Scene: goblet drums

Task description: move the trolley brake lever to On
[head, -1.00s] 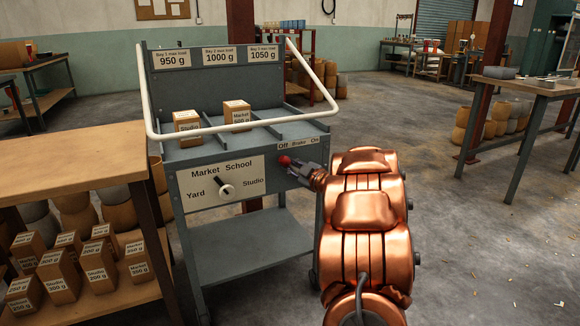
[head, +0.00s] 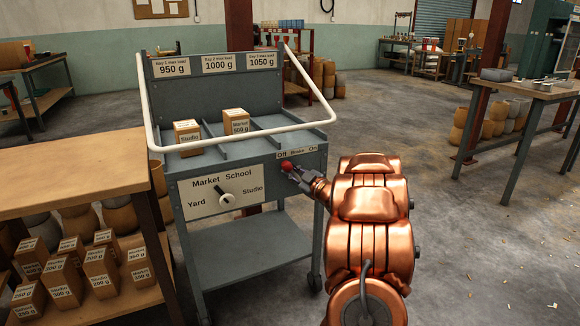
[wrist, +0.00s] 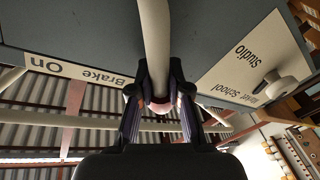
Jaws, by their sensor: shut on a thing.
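The grey trolley (head: 258,175) stands in front of me in the head view, with a small "Off Brake On" label (head: 297,152) on its front right. The brake lever's red knob (head: 287,165) is just below the left part of that label, towards Off. My gripper (head: 292,169) is at the knob. In the wrist view my gripper (wrist: 160,94) is shut around the pale lever rod (wrist: 155,40), with the knob (wrist: 160,108) between or just behind the fingers. The label (wrist: 80,69) appears upside down there. The fingers partly hide the knob.
A destination dial (head: 227,199) with a Market, School, Yard and Studio plate is left of the lever. A wooden table (head: 70,165) stands close on the left.

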